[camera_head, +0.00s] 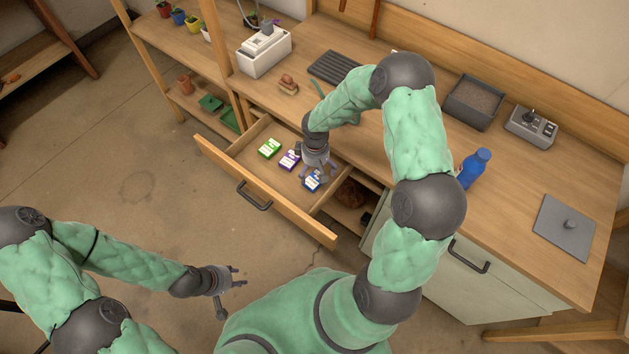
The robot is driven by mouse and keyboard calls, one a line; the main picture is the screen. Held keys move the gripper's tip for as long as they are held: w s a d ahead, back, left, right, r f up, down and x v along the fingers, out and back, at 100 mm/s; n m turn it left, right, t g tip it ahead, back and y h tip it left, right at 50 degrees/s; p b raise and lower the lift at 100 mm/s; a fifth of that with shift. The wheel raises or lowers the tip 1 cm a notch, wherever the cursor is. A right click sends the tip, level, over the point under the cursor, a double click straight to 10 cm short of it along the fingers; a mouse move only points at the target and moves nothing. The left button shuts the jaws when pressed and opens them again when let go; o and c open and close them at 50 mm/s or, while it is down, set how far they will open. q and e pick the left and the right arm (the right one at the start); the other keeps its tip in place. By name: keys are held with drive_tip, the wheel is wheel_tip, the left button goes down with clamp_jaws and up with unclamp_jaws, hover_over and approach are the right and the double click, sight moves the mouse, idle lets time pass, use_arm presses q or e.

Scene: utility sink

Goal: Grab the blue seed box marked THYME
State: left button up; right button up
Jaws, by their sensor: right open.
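A blue seed box (312,181) lies in the open wooden drawer (236,165), at its right side. A purple seed box (289,159) and a green seed box (269,149) lie to its left in the same drawer. The print on the boxes is too small to read. My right gripper (318,172) is open, pointing down over the drawer at the blue box. Its fingers overlap the box's upper edge in the picture; I cannot tell whether they touch it. My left gripper (238,277) hangs over the floor, left of my body, apart from the boxes; its fingers look spread.
The bench top above the drawer carries a white container (264,52), a black tray (333,67), a soil box (472,101), a control box (531,126) and a blue bottle (474,168). The drawer's front panel (262,189) juts out over open floor.

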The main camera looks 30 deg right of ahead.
sight(315, 179)
drive_tip(key=f, duration=0.1)
drive_tip(key=f+b, duration=0.1)
drive_tip(key=f, duration=0.3)
drive_tip(key=shift+s+a, duration=0.2)
drive_tip(key=shift+a, duration=0.05)
drive_tip(key=shift+r, duration=0.1)
drive_tip(key=c, duration=1.2)
